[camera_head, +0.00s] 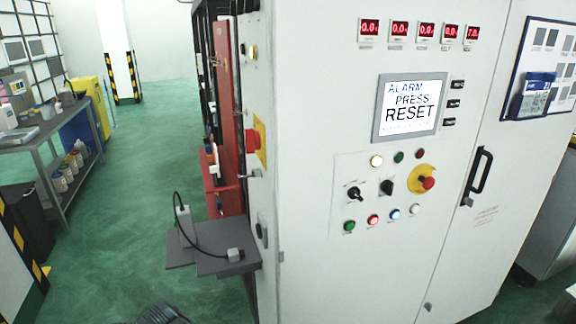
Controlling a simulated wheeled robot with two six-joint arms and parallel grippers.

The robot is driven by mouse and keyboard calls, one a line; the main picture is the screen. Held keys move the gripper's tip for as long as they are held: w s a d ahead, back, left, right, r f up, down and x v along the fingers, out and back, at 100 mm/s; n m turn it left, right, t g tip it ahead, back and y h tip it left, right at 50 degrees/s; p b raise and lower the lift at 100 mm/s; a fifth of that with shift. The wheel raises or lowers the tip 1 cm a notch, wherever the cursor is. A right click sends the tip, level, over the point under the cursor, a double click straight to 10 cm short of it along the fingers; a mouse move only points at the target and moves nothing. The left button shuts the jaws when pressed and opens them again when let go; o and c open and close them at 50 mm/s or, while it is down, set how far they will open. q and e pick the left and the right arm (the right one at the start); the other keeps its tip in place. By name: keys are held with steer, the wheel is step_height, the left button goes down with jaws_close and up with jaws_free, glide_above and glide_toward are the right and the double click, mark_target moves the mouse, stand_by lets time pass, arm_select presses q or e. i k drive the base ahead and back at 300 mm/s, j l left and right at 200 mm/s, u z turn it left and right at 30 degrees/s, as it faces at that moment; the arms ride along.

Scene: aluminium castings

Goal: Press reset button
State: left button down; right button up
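A white control cabinet (320,120) fills the middle and right. Its screen (410,105) reads "ALARM PRESS RESET". Below it is a button panel. Its bottom row has a green button (349,226), a red button (373,221), a lit blue button (394,213) and a white button (414,209). Their labels are too small to read, so I cannot tell which one is reset. A red mushroom button (428,183) sits on a yellow plate beside two black rotary switches (354,192). Neither gripper's fingers are in view.
A black door handle (478,176) sticks out right of the panel. A grey shelf (215,250) with a cabled device juts from the cabinet's left side. A workbench (50,125) stands at far left. Green floor (120,220) between is clear.

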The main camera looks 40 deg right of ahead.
mark_target(395, 214)
steer(key=k+l, duration=0.45)
steer(key=z, duration=1.55)
steer(key=k+l, duration=0.05)
